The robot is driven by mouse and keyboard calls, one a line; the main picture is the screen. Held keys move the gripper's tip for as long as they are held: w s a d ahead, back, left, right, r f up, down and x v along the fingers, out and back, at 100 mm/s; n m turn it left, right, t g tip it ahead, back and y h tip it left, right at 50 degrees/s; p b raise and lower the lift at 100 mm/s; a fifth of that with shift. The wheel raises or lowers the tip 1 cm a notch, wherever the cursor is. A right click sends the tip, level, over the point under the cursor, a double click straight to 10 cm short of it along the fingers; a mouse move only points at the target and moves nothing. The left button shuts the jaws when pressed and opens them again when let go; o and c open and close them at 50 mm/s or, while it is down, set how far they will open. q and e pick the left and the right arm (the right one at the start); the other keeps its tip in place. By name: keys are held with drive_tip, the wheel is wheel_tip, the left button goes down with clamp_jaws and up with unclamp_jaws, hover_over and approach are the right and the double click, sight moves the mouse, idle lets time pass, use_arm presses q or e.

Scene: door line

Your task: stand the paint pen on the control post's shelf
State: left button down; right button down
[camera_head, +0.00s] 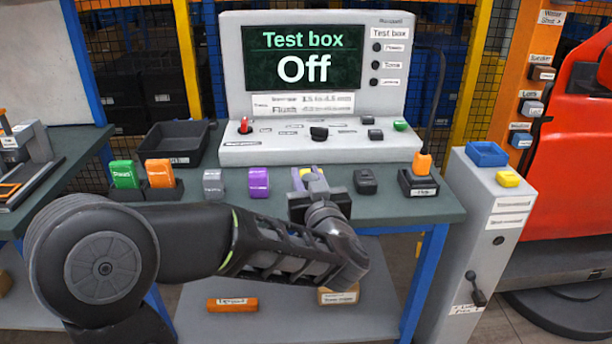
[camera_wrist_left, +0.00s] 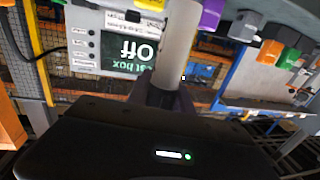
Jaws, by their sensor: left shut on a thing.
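My left gripper (camera_head: 313,186) is above the front of the green-topped bench, mostly covered by my own wrist in the head view. In the left wrist view the gripper (camera_wrist_left: 172,93) is shut on a pale, smooth cylinder, which I take for the paint pen (camera_wrist_left: 178,45). Its far end runs out of the top of that view. The grey control post (camera_head: 485,225) stands to the right of the bench, apart from the gripper. My right gripper is not in view.
The test box (camera_head: 318,150) reads "Off" at the bench's back. A black bin (camera_head: 170,143), green and orange blocks (camera_head: 142,174), a purple piece (camera_head: 258,182) and an orange-topped holder (camera_head: 420,178) stand on the bench. A lever (camera_head: 475,290) sticks out from the post's front.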

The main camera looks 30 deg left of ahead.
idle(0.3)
use_arm(q)
drive_tip(key=shift+w+d+r+p, duration=0.1)
drive_tip(key=shift+w+d+p, duration=0.1)
drive_tip(key=shift+w+p, duration=0.1)
drive_tip(key=w+d+f+m+t+h+p, duration=0.2)
drive_tip(key=w+d+f+m+h+p, duration=0.1)
drive_tip(key=d+f+h, duration=0.3)
drive_tip(key=w+d+f+m+t+h+p, duration=0.3)
drive_tip(key=d+f+m+h, duration=0.3)
drive_tip(key=d, duration=0.5)
drive_tip(key=shift+w+d+h+p, duration=0.2)
drive_tip(key=shift+w+h+p, duration=0.3)
drive_tip(key=shift+p, duration=0.35)
